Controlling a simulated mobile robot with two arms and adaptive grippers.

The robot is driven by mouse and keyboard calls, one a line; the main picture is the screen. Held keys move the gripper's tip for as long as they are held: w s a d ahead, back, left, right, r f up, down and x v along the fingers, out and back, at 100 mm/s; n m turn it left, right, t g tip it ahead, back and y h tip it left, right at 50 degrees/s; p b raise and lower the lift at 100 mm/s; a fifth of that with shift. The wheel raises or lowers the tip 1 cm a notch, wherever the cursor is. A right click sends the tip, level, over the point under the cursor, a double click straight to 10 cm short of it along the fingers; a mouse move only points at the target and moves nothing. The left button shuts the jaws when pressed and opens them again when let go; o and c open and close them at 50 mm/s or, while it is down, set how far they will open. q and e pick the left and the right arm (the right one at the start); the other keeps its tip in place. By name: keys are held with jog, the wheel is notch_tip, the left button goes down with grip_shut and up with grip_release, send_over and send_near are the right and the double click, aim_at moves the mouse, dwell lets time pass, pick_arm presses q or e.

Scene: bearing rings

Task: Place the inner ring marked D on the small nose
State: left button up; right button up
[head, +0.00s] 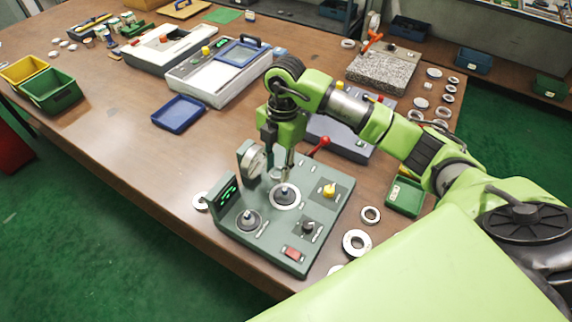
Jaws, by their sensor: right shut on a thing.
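My right gripper (286,176) comes down from above over the grey-green gauge fixture (272,250). It is shut on a small inner ring at its fingertips, close above or at the rear nose; the ring is largely hidden, and no letter mark is readable. The rear nose (285,192) is dark with a pale ring-shaped seat around it. A second dark nose (248,220) stands at the front left of the fixture. I cannot tell for sure which nose is the smaller, or whether the held ring touches the nose. My left gripper is not in view.
A green tray (405,196) and blue tray (179,112) stand nearby. The table's left-middle is clear.

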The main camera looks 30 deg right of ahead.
aim_at(284, 188)
jog(key=m, duration=0.3)
jog(key=d+f+m+p, duration=0.1)
jog(key=shift+s+m+t, duration=0.15)
jog(key=shift+m+t, duration=0.15)
jog(key=shift+m, duration=0.1)
jog(key=m, duration=0.2)
jog(key=d+f+m, duration=0.1)
jog(key=m, duration=0.1)
jog(key=shift+f+m+t+p, duration=0.1)
jog(key=shift+m+t+p, duration=0.2)
notch_tip(284, 188, down, 4)
jog(key=b, duration=0.3)
jog(key=shift+d+f, duration=0.1)
jog(key=shift+f, duration=0.1)
